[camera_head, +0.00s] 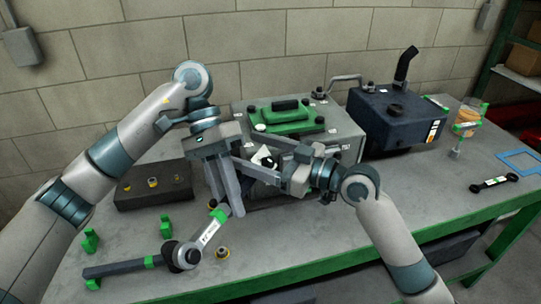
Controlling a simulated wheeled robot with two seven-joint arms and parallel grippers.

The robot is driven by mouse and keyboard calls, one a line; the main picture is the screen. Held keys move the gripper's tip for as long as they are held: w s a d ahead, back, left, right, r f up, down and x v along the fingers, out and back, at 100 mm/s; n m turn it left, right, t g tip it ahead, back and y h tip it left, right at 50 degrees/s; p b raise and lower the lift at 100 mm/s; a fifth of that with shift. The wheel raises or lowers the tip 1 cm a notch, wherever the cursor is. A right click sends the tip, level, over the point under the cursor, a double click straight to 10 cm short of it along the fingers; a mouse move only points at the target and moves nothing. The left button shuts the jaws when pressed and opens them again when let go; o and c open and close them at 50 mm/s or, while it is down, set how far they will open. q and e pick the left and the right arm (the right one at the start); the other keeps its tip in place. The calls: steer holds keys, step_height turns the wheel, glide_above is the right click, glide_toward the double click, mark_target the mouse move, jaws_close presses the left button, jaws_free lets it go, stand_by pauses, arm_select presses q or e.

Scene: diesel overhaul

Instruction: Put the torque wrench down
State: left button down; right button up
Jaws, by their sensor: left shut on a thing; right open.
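The torque wrench (208,235), as I read it, is a pale labelled shaft with green bands. It slants from my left gripper down-left to a round head low over the bench or on it. My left gripper (225,204) points down and is shut at the shaft's upper green end; its fingers hide part of the tool. A dark bar with a green band (118,269) meets the round head from the left; I cannot tell whether they are joined. My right gripper (240,153) is open, pointing left beside the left gripper, in front of the engine block.
The grey bench (300,243) is clear at its front middle. Green stands (90,240) are at left, beside a dark block (150,186). The grey engine block with green cover (290,117) and a dark tank (397,120) stand behind. A black wrench (494,184) lies at right.

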steer(key=shift+x, duration=1.3)
steer(key=c, duration=1.3)
arm_select(q)
steer(key=c, duration=2.1)
jaws_free()
steer(key=shift+r, duration=0.1)
arm_select(e)
steer(key=shift+r, duration=0.1)
steer(key=c, duration=0.4)
arm_select(q)
steer(key=o, duration=0.5)
steer(key=shift+o, duration=0.2)
steer(key=v, duration=1.2)
